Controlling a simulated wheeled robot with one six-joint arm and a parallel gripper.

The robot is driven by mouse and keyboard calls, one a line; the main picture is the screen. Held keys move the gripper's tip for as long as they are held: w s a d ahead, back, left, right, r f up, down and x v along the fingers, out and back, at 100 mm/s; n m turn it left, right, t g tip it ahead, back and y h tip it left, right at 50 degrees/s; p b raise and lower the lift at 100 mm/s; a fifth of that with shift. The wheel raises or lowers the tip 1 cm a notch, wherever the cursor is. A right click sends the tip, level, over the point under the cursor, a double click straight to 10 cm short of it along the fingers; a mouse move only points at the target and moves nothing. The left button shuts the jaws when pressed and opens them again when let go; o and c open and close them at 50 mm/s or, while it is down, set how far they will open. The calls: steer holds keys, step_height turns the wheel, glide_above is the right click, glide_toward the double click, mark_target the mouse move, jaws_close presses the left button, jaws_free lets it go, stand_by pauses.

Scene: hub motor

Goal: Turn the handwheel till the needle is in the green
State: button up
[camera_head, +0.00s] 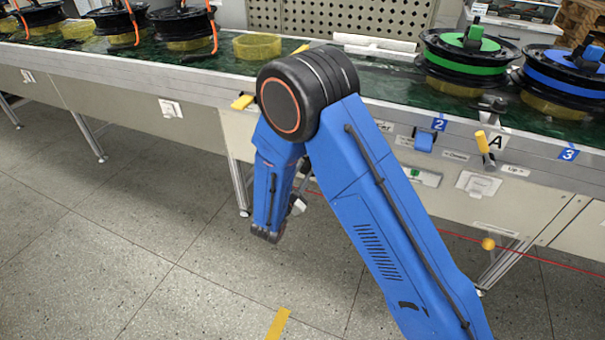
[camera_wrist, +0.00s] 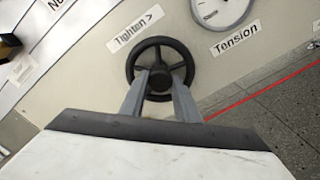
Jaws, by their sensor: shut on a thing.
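The black handwheel (camera_wrist: 161,41) shows in the wrist view, a spoked wheel on the beige panel. My gripper (camera_wrist: 160,80) reaches it with both grey fingers and is shut on its middle part; the fingers cover the lower spokes. The round white tension gauge (camera_wrist: 232,10) sits above and to the right, cut off by the top edge. A short dark needle part shows on its lower left; no green band is visible. In the head view my blue arm hides the handwheel and gauge.
A "Tighten >" label (camera_wrist: 136,32) and a "Tension" label (camera_wrist: 236,39) are beside the wheel. In the head view, black reels, one with a green ring (camera_head: 467,62), stand on the conveyor bench (camera_head: 390,85). A red line (camera_head: 545,260) crosses behind my arm.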

steer(key=m, duration=0.6)
steer(key=shift+m, duration=0.3)
stand_by(0.4)
steer(key=o, duration=1.1)
steer(key=shift+c, duration=0.2)
steer(key=v, duration=1.7)
steer(key=shift+s, duration=0.2)
steer(key=shift+a, duration=0.1)
